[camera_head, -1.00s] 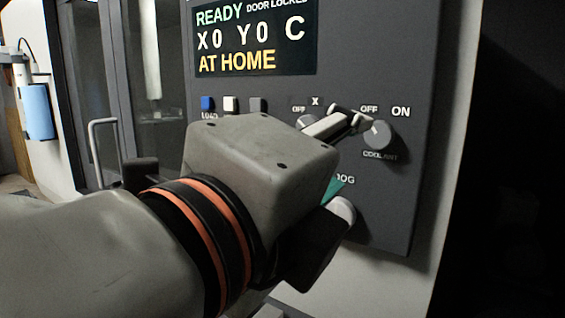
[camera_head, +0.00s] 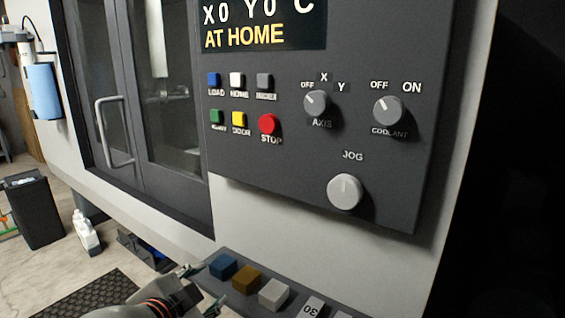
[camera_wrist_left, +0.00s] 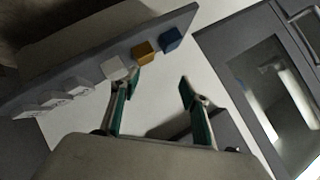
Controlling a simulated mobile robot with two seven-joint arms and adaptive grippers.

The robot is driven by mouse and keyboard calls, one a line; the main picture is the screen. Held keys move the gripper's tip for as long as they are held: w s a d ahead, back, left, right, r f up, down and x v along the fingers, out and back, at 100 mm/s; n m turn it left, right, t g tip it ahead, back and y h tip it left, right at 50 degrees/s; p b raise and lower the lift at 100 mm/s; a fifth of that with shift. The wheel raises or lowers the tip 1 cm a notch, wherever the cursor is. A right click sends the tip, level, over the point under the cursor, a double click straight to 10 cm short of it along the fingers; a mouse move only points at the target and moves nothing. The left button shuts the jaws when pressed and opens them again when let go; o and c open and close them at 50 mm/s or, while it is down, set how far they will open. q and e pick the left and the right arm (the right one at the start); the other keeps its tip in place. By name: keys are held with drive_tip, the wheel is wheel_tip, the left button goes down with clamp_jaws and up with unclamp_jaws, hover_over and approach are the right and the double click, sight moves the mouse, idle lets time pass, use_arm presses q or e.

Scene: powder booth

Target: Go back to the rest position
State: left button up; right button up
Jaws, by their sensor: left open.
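My left gripper (camera_head: 203,288) is low at the bottom of the head view, below the control panel (camera_head: 400,60) and close to a ledge with small blocks. In the left wrist view its two green-padded fingers (camera_wrist_left: 159,82) are spread apart with nothing between them. The panel carries an axis knob (camera_head: 316,103), a coolant knob (camera_head: 388,111), a jog knob (camera_head: 344,191) and a red stop button (camera_head: 269,124). The coolant knob's pointer leans toward OFF. The display (camera_head: 262,28) reads X0 Y0 C and AT HOME. My right gripper is not in view.
The ledge (camera_head: 232,254) holds blue (camera_head: 223,266), brown (camera_head: 246,280) and white (camera_head: 273,294) blocks, plus number-marked ones. Left are machine doors (camera_head: 182,190) with a handle (camera_head: 100,140), a black bin (camera_head: 36,212), a white bottle (camera_head: 86,233) and a floor mat (camera_head: 90,295).

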use_arm(q)
drive_tip(key=s+a+f+n+g+y, duration=0.2)
drive_tip(key=s+a+f+y, duration=0.1)
drive_tip(key=s+a+f, duration=0.75)
drive_tip(key=s+a+f+n+g+y, duration=0.2)
drive_tip(key=s+a+f+g+y, duration=0.15)
drive_tip(key=s+a+f, duration=0.65)
drive_tip(key=w+d+f+n+t+h, duration=0.1)
drive_tip(key=w+d+f+t+h, duration=0.1)
drive_tip(key=d+f, duration=0.5)
drive_tip(key=w+d+f+n+t+h, duration=0.2)
drive_tip(key=d+f+h, duration=0.3)
drive_tip(key=d+f, duration=0.3)
drive_tip(key=shift+w+d+f, duration=0.15)
drive_tip(key=shift+w+f, duration=0.05)
drive_tip(key=shift+f, duration=0.45)
drive_tip(key=shift+t, duration=0.25)
